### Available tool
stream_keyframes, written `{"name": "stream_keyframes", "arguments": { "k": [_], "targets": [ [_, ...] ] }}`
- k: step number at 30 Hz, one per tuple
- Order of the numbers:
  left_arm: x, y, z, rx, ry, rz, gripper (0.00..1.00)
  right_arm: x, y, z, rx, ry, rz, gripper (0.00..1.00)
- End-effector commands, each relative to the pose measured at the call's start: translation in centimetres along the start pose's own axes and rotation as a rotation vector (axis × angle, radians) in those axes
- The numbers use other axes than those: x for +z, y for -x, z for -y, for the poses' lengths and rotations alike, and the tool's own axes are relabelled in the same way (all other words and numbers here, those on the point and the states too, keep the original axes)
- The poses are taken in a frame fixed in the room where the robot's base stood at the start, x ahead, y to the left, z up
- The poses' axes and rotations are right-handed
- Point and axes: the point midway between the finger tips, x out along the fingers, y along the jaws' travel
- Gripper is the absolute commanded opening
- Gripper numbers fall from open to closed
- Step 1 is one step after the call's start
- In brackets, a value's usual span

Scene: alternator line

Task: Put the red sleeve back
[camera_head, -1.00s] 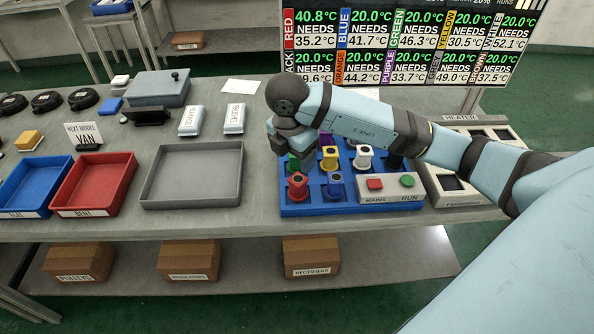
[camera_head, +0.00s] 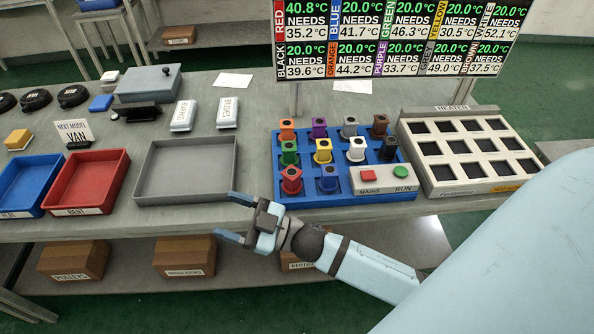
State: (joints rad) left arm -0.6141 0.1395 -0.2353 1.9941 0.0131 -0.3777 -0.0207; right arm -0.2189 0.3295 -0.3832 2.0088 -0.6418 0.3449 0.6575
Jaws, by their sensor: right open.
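The red sleeve (camera_head: 291,180) stands upright in the front left place of the blue rack (camera_head: 330,193). Other coloured sleeves stand in the rack: orange, purple, grey, brown, green, yellow, white and blue. My right gripper (camera_head: 236,214) is open and empty at the table's front edge, left of and nearer than the red sleeve, its fingers pointing left. It is apart from the sleeve. My left gripper is not in view.
The heater (camera_head: 409,151) with empty dark pockets stands right of the rack. A red MAINS button (camera_head: 367,174) and green RUN button (camera_head: 400,171) sit at the rack's front right. A grey tray (camera_head: 140,187) lies left. A screen (camera_head: 400,40) reads red 40.8, needs 35.2.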

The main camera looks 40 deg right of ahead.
Motion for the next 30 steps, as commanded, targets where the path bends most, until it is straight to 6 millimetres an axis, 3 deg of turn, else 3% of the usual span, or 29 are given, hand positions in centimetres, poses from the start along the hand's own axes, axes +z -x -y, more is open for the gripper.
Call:
{"name": "stream_keyframes", "arguments": {
  "k": [1,3,6,9,12,23,26,30],
  "targets": [
    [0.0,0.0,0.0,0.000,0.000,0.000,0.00,3.1,2.8,0.1,0.144,-0.058,0.141,0.68],
    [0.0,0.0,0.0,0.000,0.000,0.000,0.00,7.3,6.9,0.6,0.286,-0.118,0.356,0.68],
    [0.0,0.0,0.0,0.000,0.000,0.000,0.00,11.7,12.7,3.0,0.374,-0.202,0.634,0.68],
    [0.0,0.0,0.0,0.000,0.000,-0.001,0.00,13.9,16.8,5.5,0.384,-0.267,0.815,0.68],
    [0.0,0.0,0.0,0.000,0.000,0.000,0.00,14.9,19.0,7.2,0.373,-0.307,0.911,0.68],
    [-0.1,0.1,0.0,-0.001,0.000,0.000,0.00,15.1,19.7,7.8,0.364,-0.319,0.943,0.68],
    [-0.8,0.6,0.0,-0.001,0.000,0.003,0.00,14.1,19.4,7.5,0.365,-0.318,0.943,0.68],
    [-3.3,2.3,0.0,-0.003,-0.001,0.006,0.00,11.2,18.4,6.6,0.368,-0.316,0.942,0.68]
  ]
}}
